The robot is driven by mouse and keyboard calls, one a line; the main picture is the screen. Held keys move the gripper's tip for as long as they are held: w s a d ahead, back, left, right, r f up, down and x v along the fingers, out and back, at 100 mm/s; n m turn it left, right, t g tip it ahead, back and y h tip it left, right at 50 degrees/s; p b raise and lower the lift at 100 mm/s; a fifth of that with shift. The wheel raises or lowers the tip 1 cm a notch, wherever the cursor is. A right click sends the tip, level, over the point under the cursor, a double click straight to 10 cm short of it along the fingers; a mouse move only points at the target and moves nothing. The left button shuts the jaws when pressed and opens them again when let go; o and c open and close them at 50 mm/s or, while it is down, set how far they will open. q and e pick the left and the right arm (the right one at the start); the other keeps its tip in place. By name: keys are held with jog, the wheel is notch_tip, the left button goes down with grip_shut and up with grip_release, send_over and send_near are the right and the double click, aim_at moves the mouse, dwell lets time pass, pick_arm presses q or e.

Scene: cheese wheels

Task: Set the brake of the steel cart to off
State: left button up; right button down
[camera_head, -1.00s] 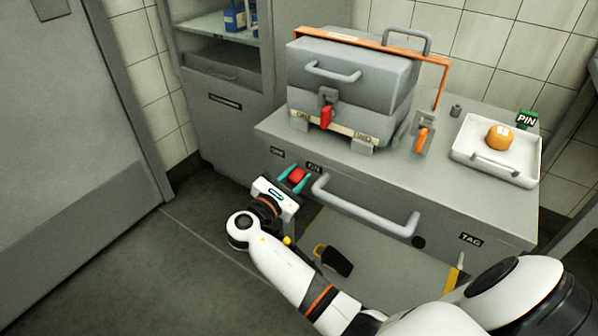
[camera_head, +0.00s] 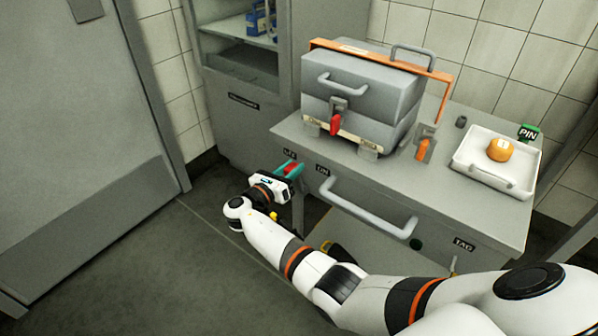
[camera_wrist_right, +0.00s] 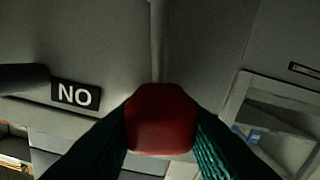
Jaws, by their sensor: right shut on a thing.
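The steel cart (camera_head: 290,127) stands against the tiled wall. Its red brake knob (camera_head: 291,168) is on the front face at the left, beside the OFF label (camera_head: 289,154) and left of the ON label (camera_head: 322,171). My right gripper (camera_head: 289,170) is shut on the red knob, its teal fingers on either side. In the right wrist view the red knob (camera_wrist_right: 161,118) sits between the fingers, and the ON label (camera_wrist_right: 75,95) appears upside down to the left. The knob's lever is hidden. My left gripper is not in view.
A grey case (camera_head: 360,90) with a red latch (camera_head: 336,124) and an orange bar sits on the cart, next to a white tray (camera_head: 465,165) with an orange cheese (camera_head: 500,149). The cart handle (camera_head: 365,211) juts out right of the knob. Floor at left is clear.

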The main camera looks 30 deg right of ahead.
jog(key=shift+w+a+f+n, duration=0.2)
jog(key=shift+w+n, duration=0.35)
jog(key=shift+n, duration=0.25)
jog(key=shift+w+a+f+n, duration=0.15)
jog(key=shift+w+n, duration=0.2)
jog(key=shift+n, duration=0.15)
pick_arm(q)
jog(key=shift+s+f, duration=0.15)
pick_arm(e)
jog(key=shift+w+a+f+n, duration=0.15)
jog(key=shift+w+n, duration=0.1)
jog(key=shift+n, duration=0.15)
